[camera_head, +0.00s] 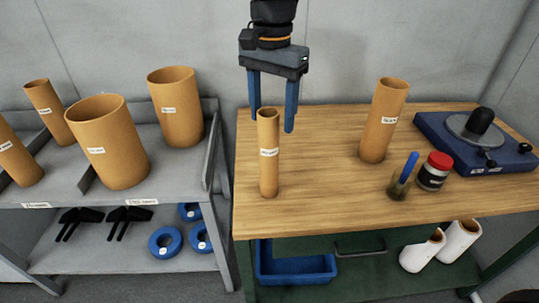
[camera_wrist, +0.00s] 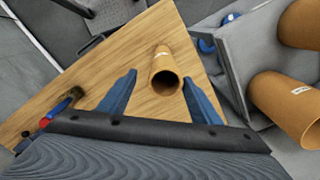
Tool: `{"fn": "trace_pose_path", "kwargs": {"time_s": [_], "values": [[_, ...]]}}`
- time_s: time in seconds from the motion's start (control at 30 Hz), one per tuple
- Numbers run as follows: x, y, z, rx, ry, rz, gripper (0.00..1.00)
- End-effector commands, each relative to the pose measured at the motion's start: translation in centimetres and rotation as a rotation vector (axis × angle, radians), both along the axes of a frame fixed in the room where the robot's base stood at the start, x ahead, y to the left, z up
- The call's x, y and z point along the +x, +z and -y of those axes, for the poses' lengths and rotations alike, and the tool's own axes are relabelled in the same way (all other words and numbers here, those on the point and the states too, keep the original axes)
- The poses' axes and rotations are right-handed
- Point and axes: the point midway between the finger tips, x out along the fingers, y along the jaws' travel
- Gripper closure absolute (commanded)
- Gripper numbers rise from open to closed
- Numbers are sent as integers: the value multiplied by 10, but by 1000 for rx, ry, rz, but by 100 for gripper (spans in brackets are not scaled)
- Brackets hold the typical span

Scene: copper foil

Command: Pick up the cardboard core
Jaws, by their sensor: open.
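A slim tan cardboard core (camera_head: 269,170) with a white label stands upright near the left side of the wooden table. A wider, taller cardboard core (camera_head: 380,130) stands upright farther right on the same table. My gripper (camera_head: 272,125) is open, its two blue fingers pointing down behind and above the slim core's top. In the wrist view the slim core (camera_wrist: 164,73) shows its open end between the open fingers (camera_wrist: 150,95), apart from both. Nothing is held.
A blue device (camera_head: 475,158) with a black knob, a red-lidded jar (camera_head: 434,171) and a cup with a blue-handled tool (camera_head: 399,188) stand at the table's right. A grey shelf (camera_head: 190,178) on the left holds several larger cores. The table's (camera_head: 325,182) middle front is clear.

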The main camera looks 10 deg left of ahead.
Motion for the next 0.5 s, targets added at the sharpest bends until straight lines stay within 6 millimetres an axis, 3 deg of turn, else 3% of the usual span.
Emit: {"fn": "trace_pose_path", "kwargs": {"time_s": [0.5], "values": [[0,-55,-6,0,-4,-1,42]]}}
